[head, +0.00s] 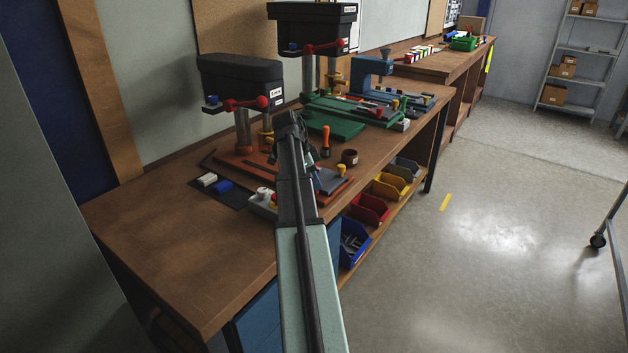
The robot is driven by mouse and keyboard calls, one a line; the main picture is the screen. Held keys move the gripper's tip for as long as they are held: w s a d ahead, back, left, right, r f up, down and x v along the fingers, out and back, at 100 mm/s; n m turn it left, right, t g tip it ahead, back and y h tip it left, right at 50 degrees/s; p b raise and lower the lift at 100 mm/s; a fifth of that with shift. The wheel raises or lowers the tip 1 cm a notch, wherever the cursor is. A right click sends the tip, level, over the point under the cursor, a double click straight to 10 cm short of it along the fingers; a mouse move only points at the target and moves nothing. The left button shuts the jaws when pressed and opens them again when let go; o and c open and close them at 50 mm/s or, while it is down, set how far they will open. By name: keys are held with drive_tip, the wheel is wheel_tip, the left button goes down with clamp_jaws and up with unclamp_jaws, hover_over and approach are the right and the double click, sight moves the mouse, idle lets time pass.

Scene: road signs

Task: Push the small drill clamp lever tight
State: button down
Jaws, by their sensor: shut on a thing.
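The small drill (241,80) has a black head and stands on an orange-red base (232,162) at the near part of the bench. A red lever with a ball end (262,103) sits under its head, beside a brass-coloured part (266,136) at the column. I cannot tell which part is the clamp lever. My gripper (290,122) is at the right side of the small drill, low over its base. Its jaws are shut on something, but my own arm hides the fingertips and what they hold.
A larger drill (312,14) on a green base (335,128) stands behind. An orange-handled tool (326,141) and a dark cup (349,158) are right of my arm. White and blue blocks (223,186) lie on a dark mat. The front of the wooden bench (180,260) is clear.

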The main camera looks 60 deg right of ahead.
idle(0.4)
drive_tip(key=d+n, duration=0.1)
drive_tip(key=s+n+t, duration=0.1)
drive_tip(key=n, duration=0.1)
drive_tip(key=shift+d+n+h, duration=0.3)
drive_tip(key=shift+d+h, duration=0.05)
drive_tip(key=shift+h, duration=0.05)
drive_tip(key=shift+s+d+n+t, duration=0.1)
drive_tip(key=shift+d+n+t, duration=0.45)
drive_tip(key=shift+n, duration=0.55)
drive_tip(key=shift+s+d+n+t, duration=0.1)
drive_tip(key=shift+d+n+t, duration=0.25)
drive_tip(key=shift+d+n, duration=0.55)
drive_tip(key=shift+a+n+h, duration=0.15)
drive_tip(key=shift+n+h, duration=0.15)
drive_tip(key=c, duration=0.9)
unclamp_jaws()
drive_tip(key=v, duration=1.3)
drive_tip(key=shift+r, duration=0.4)
